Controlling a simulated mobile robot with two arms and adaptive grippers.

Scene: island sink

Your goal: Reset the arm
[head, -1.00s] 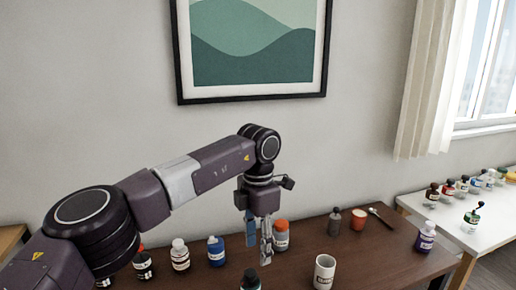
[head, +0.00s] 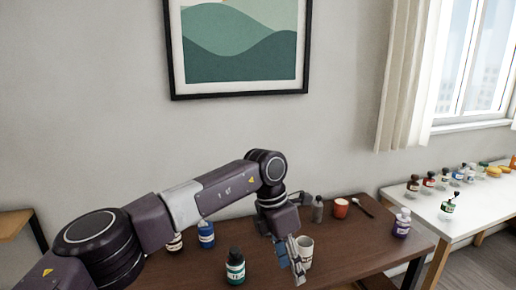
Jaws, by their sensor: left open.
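My left arm comes in from the left, and its gripper (head: 295,263) points down over the brown table (head: 345,255). The gripper is open, and I see nothing held between its fingers. A white cup (head: 307,248) shows just right of the fingers and is partly covered by them. I cannot tell whether they touch. A dark-capped bottle with a teal label (head: 236,268) stands to the left of the gripper. My right gripper is not in view.
A grey bottle (head: 318,210), an orange-red cup (head: 340,208), a spoon (head: 363,207) and a purple bottle (head: 402,223) stand or lie at the right. A white table (head: 460,213) holds several small bottles.

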